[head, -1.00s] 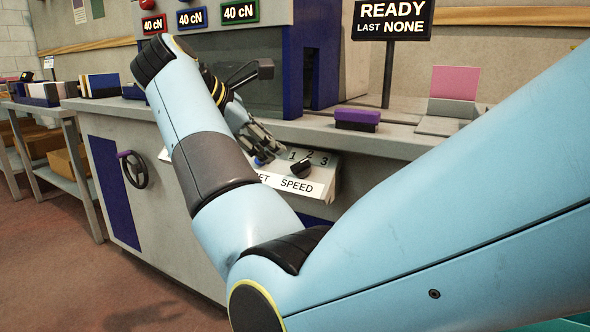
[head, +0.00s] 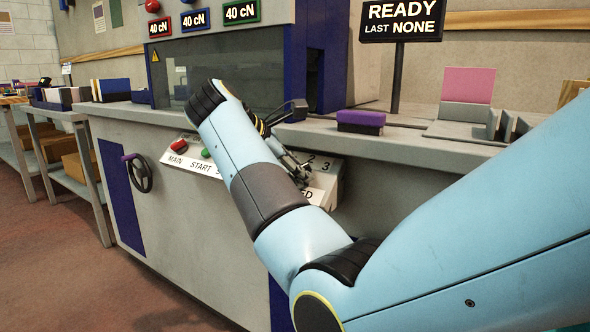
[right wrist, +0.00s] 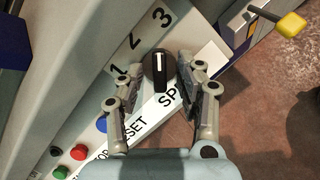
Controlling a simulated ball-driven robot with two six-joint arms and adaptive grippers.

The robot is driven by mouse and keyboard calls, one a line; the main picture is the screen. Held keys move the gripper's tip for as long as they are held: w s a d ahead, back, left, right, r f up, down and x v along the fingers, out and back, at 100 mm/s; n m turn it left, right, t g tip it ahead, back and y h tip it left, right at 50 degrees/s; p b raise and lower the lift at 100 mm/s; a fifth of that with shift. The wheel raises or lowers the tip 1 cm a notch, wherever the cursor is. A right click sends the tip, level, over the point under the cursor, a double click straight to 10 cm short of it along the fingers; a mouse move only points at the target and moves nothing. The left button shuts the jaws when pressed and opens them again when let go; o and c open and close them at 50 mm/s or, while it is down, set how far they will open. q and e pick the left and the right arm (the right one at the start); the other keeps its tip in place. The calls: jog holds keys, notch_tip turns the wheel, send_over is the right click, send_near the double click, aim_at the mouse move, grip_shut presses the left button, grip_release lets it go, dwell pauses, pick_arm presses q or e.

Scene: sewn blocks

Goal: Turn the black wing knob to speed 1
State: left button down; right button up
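The black wing knob (right wrist: 159,72) sits on the white panel (right wrist: 208,60) beside the printed numbers 1, 2 and 3. The white line on the knob points up in the right wrist view, roughly toward the 3. My right gripper (right wrist: 159,88) is open, with one finger on each side of the knob. Gaps show between the fingers and the knob, and I cannot see any contact. In the head view my right gripper (head: 298,170) is at the panel and mostly hides the knob. My left gripper is not in view.
Red, green and blue buttons (right wrist: 78,153) lie along the same panel, left of the knob. A purple-topped block (head: 361,119) lies on the counter above. A handwheel (head: 139,173) is on the cabinet front. A yellow-ended lever (right wrist: 291,23) shows at upper right in the wrist view.

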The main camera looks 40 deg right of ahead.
grip_shut()
